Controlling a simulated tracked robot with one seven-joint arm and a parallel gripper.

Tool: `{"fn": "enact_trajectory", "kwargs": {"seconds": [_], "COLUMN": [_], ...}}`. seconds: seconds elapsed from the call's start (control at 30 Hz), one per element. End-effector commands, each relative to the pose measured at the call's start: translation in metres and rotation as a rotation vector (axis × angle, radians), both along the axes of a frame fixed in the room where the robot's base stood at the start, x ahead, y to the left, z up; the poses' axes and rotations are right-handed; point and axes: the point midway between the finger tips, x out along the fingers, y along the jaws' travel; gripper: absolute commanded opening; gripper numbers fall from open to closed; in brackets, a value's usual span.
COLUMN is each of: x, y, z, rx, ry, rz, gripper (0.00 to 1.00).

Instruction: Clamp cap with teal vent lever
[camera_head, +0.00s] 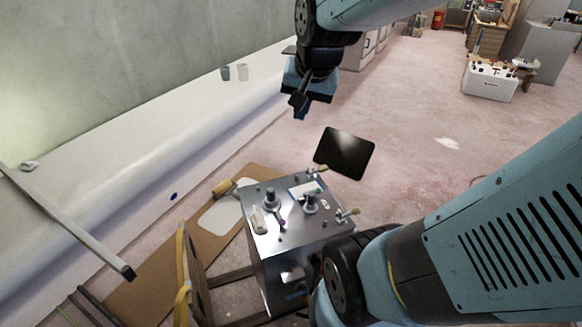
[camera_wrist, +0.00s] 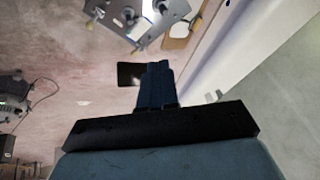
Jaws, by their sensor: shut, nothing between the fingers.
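A metal box (camera_head: 300,238) stands low in the middle of the head view, with several fittings on its top. Two round cap-like fittings stand on it, a left one (camera_head: 270,199) and a right one (camera_head: 310,204). A small purple lever (camera_head: 281,222) shows by the left one. I cannot make out a teal lever. Clamp-like handles sit at the box's right edge, one nearer (camera_head: 347,214) and one farther (camera_head: 317,170). My gripper (camera_head: 300,112) is shut and empty, well above and beyond the box. The wrist view shows its closed fingers (camera_wrist: 156,68) and the box (camera_wrist: 128,22) at the top.
A dark flat panel (camera_head: 344,153) is just beyond the box; it also shows in the wrist view (camera_wrist: 130,74). A brown board (camera_head: 150,275) lies left of the box beside the white hull (camera_head: 110,165). A white crate (camera_head: 490,82) stands far right. The floor between is open.

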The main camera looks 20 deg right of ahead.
Motion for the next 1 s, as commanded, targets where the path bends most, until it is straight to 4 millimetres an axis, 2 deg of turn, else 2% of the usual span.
{"fn": "enact_trajectory", "kwargs": {"seconds": [0.03,0.2,0.5,0.73,1.0], "x": [0.012,0.047,0.095,0.119,0.13], "y": [-0.004,-0.02,-0.056,-0.087,-0.125], "z": [-0.011,-0.044,-0.113,-0.174,-0.251], "rx": [0.035,0.155,0.368,0.528,0.71], "ry": [0.014,0.03,0.051,0.06,0.06], "rz": [-0.077,-0.346,-0.839,-1.232,-1.709], "gripper": [0.0,0.0,0.0,0.0,0.0]}}
